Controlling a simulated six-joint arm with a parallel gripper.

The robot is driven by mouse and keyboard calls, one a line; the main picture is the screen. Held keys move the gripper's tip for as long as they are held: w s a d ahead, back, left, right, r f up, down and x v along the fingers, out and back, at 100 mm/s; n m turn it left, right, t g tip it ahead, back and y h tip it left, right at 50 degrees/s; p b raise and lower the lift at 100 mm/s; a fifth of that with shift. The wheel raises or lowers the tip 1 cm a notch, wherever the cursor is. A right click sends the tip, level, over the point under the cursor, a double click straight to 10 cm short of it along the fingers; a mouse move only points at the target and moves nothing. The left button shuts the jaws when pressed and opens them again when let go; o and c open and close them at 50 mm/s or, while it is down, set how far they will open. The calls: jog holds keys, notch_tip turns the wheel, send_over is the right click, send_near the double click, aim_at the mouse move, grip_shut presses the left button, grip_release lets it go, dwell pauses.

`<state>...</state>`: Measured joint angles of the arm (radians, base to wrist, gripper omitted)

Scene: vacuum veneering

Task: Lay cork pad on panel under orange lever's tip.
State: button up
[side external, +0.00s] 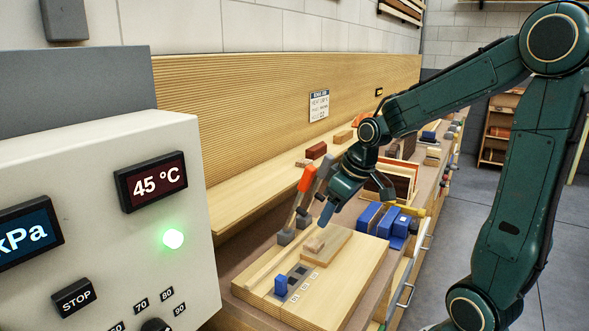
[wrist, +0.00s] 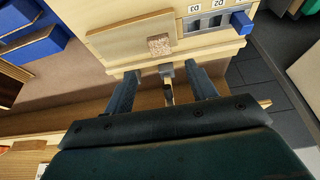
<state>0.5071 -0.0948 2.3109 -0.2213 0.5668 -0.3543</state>
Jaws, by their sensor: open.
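The cork pad (wrist: 159,44), a small speckled block, lies on the thin wooden panel (wrist: 125,38) near one corner in the wrist view. In the side view the pad (side external: 316,245) sits at the left part of the panel (side external: 328,248). The orange lever (side external: 306,178) stands raised behind the panel; where its tip lies is not clear. My gripper (wrist: 161,72) is open, with its fingers apart and no pad between them; the pad lies just beyond the fingertips. In the side view my gripper (side external: 355,205) is above and behind the panel.
A grey lever (side external: 325,168) stands close beside the orange one, near my gripper. A blue block (side external: 281,285) stands among labelled slots in the pale board (side external: 345,295). A control box (side external: 100,220) fills the left foreground.

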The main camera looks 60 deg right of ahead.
jog(key=shift+v, duration=1.35)
jog(key=shift+a, duration=0.1)
jog(key=s+a+r+t, duration=0.1)
jog(key=s+a+r, duration=0.3)
jog(key=s+a, duration=0.7)
jog(key=shift+s+a, duration=0.15)
jog(key=shift+s, duration=0.5)
